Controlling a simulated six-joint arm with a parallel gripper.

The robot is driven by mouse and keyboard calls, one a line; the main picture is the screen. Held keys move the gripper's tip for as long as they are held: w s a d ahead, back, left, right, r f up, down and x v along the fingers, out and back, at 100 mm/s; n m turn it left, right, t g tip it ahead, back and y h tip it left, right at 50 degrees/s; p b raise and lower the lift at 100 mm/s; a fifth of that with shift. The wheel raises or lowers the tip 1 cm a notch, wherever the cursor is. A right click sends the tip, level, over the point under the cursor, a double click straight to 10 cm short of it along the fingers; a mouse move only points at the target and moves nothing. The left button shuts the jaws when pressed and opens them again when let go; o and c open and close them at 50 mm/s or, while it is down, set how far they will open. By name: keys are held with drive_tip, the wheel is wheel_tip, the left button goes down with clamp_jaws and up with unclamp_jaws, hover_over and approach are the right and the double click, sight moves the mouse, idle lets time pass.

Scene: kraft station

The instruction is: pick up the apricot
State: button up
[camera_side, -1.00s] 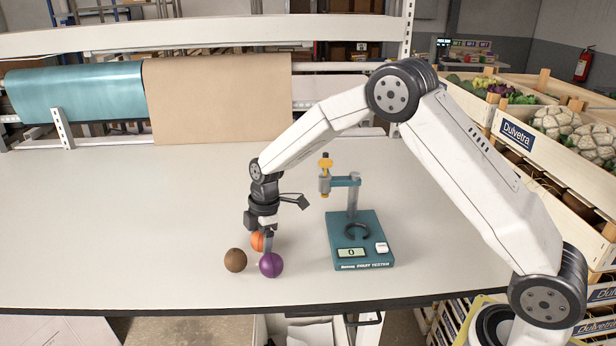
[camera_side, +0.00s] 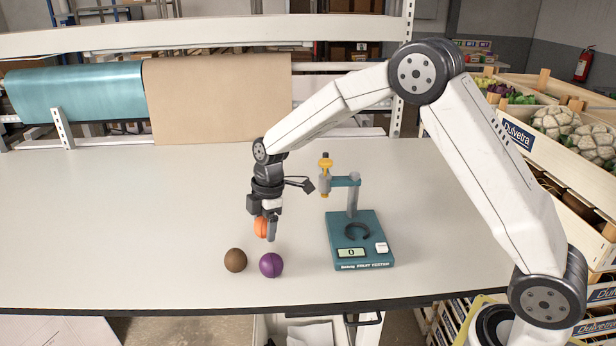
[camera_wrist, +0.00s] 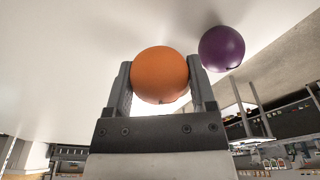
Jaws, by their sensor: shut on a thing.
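The apricot is an orange ball (camera_side: 261,227) held between the fingers of my gripper (camera_side: 265,229), raised above the table. In the wrist view the apricot (camera_wrist: 160,74) sits between the two grey fingers of my gripper (camera_wrist: 161,85), which is shut on it. A brown round fruit (camera_side: 235,260) and a purple round fruit (camera_side: 271,265) rest on the table below. The purple fruit also shows in the wrist view (camera_wrist: 222,48), to the right of the apricot. The brown fruit is not seen in the wrist view.
A teal fruit tester (camera_side: 362,222) with a display, a ring and an upright post stands on the white table (camera_side: 130,220), right of my gripper. Paper rolls (camera_side: 217,95) hang at the back. Produce crates (camera_side: 560,150) stand at the right. The table's left side is clear.

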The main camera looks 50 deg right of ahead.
drive_tip(key=s+r, duration=0.8)
drive_tip(key=s, duration=0.4)
drive_tip(key=shift+s+d, duration=0.25)
drive_tip(key=shift+d, duration=0.15)
drive_tip(key=shift+r, duration=0.1)
drive_tip(key=d+f, duration=0.1)
drive_tip(key=d, duration=0.4)
drive_tip(key=s+d+f, duration=0.1)
drive_tip(key=d, duration=0.4)
drive_tip(key=d+f, duration=0.1)
drive_tip(key=d, duration=0.4)
drive_tip(key=shift+s+d, duration=0.15)
drive_tip(key=shift+d, duration=0.05)
drive_tip(key=shift+f, duration=0.15)
